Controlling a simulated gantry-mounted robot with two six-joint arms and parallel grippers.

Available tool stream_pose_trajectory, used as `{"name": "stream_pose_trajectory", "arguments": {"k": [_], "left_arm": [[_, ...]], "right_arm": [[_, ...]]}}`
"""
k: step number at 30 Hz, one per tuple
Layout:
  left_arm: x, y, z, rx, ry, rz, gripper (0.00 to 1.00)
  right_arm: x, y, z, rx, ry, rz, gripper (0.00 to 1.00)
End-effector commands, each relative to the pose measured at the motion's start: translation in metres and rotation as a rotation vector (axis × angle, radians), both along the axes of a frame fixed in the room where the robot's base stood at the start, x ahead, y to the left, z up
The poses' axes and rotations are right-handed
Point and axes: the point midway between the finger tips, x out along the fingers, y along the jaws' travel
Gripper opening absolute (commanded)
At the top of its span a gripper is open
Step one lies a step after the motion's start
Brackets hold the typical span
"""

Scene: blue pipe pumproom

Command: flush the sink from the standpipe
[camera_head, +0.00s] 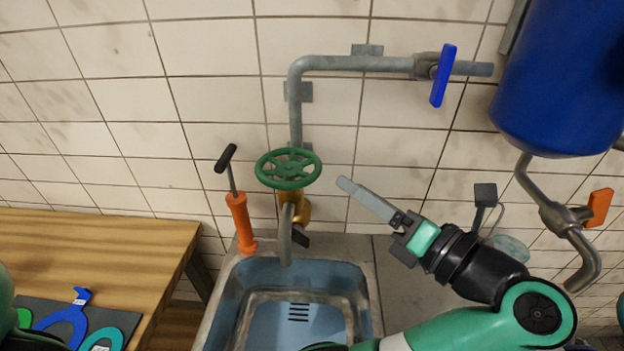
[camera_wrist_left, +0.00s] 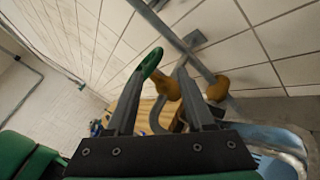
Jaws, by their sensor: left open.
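A grey standpipe (camera_head: 296,115) runs down the tiled wall to a brass valve (camera_head: 304,207) with a green handwheel (camera_head: 288,168). Its spout (camera_head: 286,235) hangs over the steel sink (camera_head: 228,310), and no water stream shows. A blue lever (camera_head: 443,76) sits on the upper pipe. My left gripper (camera_head: 346,184) is open and empty, just right of the handwheel and apart from it. In the left wrist view, the handwheel (camera_wrist_left: 146,66) and the brass fitting (camera_wrist_left: 165,85) show beyond and between the open fingers (camera_wrist_left: 160,76). My right gripper is not in view.
An orange hand pump (camera_head: 240,222) stands at the sink's back left corner. A wooden table (camera_head: 100,245) with coloured tools is at the left. A blue tank (camera_head: 560,80) and a pipe with an orange lever (camera_head: 598,207) are at the right.

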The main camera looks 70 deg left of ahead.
Motion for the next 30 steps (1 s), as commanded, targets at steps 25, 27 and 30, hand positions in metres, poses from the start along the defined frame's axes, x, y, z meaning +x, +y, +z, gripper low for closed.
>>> {"name": "stream_pose_trajectory", "arguments": {"k": [25,27,30], "left_arm": [[-0.031,0.112,0.003,0.002,-0.002,0.0,0.54],[-0.031,0.113,0.003,0.003,-0.001,-0.001,0.54],[-0.031,0.113,0.003,0.003,-0.001,-0.001,0.54]], "right_arm": [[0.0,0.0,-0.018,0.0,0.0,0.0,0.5],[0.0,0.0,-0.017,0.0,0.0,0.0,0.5],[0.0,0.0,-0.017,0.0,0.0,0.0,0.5]]}}
